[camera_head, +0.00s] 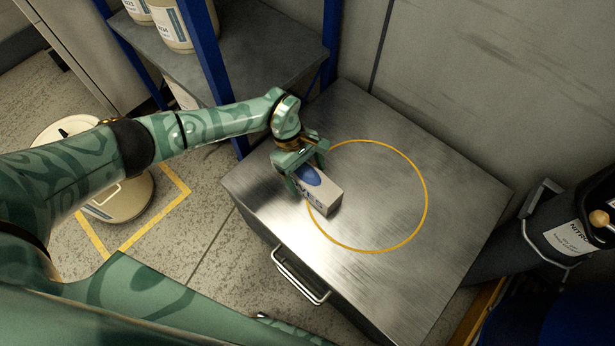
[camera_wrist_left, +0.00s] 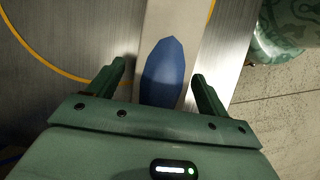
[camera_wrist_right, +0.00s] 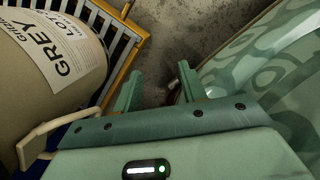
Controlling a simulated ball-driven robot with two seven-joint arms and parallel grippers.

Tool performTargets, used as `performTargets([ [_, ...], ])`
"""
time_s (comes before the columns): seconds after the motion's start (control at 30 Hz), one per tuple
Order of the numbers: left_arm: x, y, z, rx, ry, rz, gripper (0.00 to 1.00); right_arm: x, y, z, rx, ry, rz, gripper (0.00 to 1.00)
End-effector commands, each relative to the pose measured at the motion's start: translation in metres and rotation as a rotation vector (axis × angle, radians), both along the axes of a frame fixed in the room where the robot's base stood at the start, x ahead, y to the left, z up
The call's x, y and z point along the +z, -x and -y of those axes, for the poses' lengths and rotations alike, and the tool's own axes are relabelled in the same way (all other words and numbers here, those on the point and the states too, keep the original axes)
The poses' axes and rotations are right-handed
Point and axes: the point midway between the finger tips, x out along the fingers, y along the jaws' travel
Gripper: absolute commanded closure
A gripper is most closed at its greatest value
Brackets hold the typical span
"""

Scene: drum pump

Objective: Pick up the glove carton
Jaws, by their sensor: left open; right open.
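The glove carton (camera_head: 323,196) is a white box with a blue oval and lettering. It lies on the steel table top, partly across the left side of the yellow ring. My left gripper (camera_head: 304,179) is at the carton's far end with a finger on either side. In the left wrist view the carton (camera_wrist_left: 170,40) lies between the open fingers of the left gripper (camera_wrist_left: 158,88), with gaps visible at both sides. My right gripper (camera_wrist_right: 160,92) is open and empty, low beside a grey-labelled drum; it is not clear in the head view.
The steel table top (camera_head: 450,200) is otherwise bare, with a yellow ring (camera_head: 427,200) and a handle (camera_head: 300,280) at its front. A shelf (camera_head: 270,60) is behind. A grey-labelled drum (camera_wrist_right: 45,85) is near my right gripper.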

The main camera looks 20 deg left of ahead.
Motion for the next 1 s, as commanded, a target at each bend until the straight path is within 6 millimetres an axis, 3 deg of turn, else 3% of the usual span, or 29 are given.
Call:
performTargets([
  [0.03,-0.010,0.003,0.003,0.000,0.001,-0.006,0.22,-0.001,-0.008,-0.001,0.012,0.002,0.004,0.58],
  [0.2,-0.019,0.004,0.006,0.001,0.000,-0.003,0.22,0.004,-0.029,-0.003,0.039,0.010,0.020,0.58],
  [0.47,-0.019,0.003,0.007,0.001,0.000,-0.001,0.22,0.006,-0.033,-0.003,0.043,0.012,0.023,0.58],
  [0.67,-0.019,0.004,0.007,0.001,0.000,-0.001,0.77,0.005,-0.033,-0.003,0.043,0.012,0.024,0.58],
  [0.7,-0.019,0.004,0.007,0.001,0.000,-0.001,0.81,0.005,-0.033,-0.003,0.043,0.012,0.024,0.58],
  [1.0,-0.017,0.003,0.007,0.001,0.001,-0.001,0.81,0.006,-0.034,-0.004,0.040,0.011,0.029,0.58],
])
